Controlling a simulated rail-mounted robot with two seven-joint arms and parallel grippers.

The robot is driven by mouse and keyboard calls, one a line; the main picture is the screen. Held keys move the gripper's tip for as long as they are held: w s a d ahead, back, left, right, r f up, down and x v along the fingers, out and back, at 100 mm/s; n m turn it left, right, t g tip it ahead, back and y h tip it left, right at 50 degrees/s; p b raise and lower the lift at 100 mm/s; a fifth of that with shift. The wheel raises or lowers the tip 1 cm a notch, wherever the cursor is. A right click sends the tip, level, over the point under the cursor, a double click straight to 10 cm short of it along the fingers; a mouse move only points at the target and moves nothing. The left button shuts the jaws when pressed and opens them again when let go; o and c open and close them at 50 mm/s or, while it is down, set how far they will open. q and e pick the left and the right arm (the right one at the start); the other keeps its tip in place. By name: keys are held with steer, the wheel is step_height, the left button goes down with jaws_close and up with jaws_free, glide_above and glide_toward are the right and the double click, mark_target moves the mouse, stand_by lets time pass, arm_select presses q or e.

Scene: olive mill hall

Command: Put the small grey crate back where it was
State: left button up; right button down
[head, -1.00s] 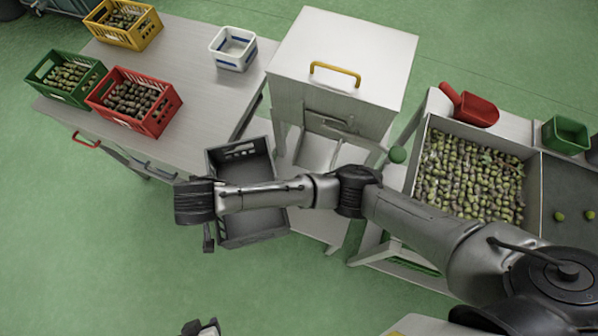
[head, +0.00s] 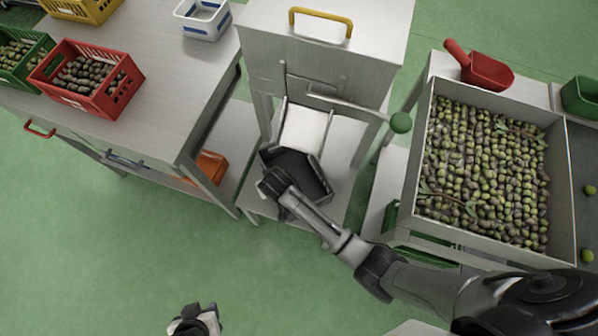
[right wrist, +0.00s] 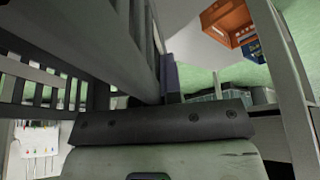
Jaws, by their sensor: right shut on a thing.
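The small grey crate (head: 305,172) is below the chute of the steel cabinet machine (head: 318,60), over its low shelf. My right gripper (head: 272,184) is shut on the crate's near-left side, and my wrist hides part of the crate. In the right wrist view the crate's slatted wall (right wrist: 95,40) fills the upper left, close to the jaws (right wrist: 172,85). I cannot tell whether the crate rests on the shelf or hangs just above it. My left gripper (head: 195,322) is at the bottom edge of the head view, away from everything; its jaws are unclear.
The table (head: 170,90) at left carries a red crate (head: 85,80) of olives. An orange crate (head: 208,168) sits under it. An olive bin (head: 490,170) stands at right.

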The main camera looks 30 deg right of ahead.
steer(key=f+b, duration=0.3)
steer(key=f, duration=0.3)
steer(key=shift+d, duration=0.2)
steer(key=shift+f+b, duration=1.2)
steer(key=shift+f, duration=0.95)
steer(key=shift+r, duration=0.1)
steer(key=shift+f, duration=0.25)
steer(key=c, duration=1.3)
jaws_free()
